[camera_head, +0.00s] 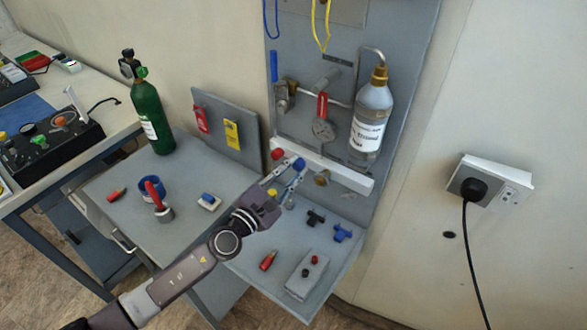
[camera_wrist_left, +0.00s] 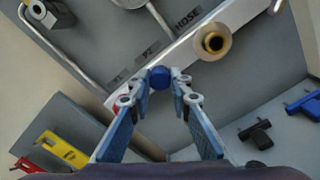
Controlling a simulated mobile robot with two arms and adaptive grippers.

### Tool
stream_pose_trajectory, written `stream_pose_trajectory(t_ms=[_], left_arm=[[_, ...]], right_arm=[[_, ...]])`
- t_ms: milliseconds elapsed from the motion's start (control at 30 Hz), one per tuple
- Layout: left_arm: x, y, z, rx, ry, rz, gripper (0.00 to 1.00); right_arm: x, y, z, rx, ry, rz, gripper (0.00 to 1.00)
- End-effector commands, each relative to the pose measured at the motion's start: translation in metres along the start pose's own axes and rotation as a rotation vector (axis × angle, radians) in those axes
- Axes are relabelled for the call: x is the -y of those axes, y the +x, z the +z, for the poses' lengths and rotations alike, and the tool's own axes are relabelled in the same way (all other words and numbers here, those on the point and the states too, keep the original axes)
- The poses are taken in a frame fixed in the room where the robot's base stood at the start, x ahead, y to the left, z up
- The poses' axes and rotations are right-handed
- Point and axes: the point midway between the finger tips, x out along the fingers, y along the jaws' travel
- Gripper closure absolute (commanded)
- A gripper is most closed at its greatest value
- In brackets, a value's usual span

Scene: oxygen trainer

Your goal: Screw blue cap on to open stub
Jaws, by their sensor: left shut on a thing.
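A blue cap (camera_head: 299,164) is between the fingertips of my left gripper (camera_head: 294,168), at the white rail (camera_head: 345,181) on the grey panel. In the left wrist view the blue cap (camera_wrist_left: 159,77) sits between both fingertips, with the rail behind it. My left gripper (camera_wrist_left: 160,82) is shut on it. A brass open stub (camera_head: 322,178) sticks out of the rail to the right of the cap, bare; it also shows in the left wrist view (camera_wrist_left: 212,42). Whether another stub is behind the cap is hidden. A red cap (camera_head: 277,154) is on the rail's left end. My right gripper is out of view.
A labelled bottle (camera_head: 372,118) hangs above the rail. Below it, a grey shelf (camera_head: 338,262) carries black (camera_head: 315,217) and blue fittings (camera_head: 342,232) and a small box (camera_head: 306,274). A green cylinder (camera_head: 151,115) stands on the left table (camera_head: 185,240).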

Motion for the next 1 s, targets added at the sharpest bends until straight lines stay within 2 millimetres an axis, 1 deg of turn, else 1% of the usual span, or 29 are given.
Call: stream_pose_trajectory(t_ms=[33,133,400,533,667,700,800,867,1000], left_arm=[[0.0003,-0.0006,0.0002,-0.004,0.071,-0.005,1.0],[0.0007,-0.0006,-0.0007,-0.003,0.172,-0.004,1.0],[0.0013,-0.0006,-0.0013,-0.003,0.191,-0.004,1.0],[0.001,-0.0005,-0.0005,-0.002,0.283,-0.005,1.0],[0.0019,-0.0006,-0.0014,-0.002,0.285,-0.005,1.0],[0.0018,-0.0006,-0.0015,-0.002,0.285,-0.005,0.81],[0.0017,-0.0005,-0.0013,-0.002,0.284,-0.005,0.7],[0.0014,-0.0004,-0.0012,-0.002,0.284,-0.004,0.64],[0.0008,-0.0002,-0.0006,-0.001,0.283,-0.003,0.64]], right_arm=[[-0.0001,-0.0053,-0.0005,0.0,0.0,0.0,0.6],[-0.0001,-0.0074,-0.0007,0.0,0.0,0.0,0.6],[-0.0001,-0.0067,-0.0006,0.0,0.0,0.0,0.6],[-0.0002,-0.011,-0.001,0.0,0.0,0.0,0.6],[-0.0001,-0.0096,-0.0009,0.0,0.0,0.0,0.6],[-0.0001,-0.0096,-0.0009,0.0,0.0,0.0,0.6],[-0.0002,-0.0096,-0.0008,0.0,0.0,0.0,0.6],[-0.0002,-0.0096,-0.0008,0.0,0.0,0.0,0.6],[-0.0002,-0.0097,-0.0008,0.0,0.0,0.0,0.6]])
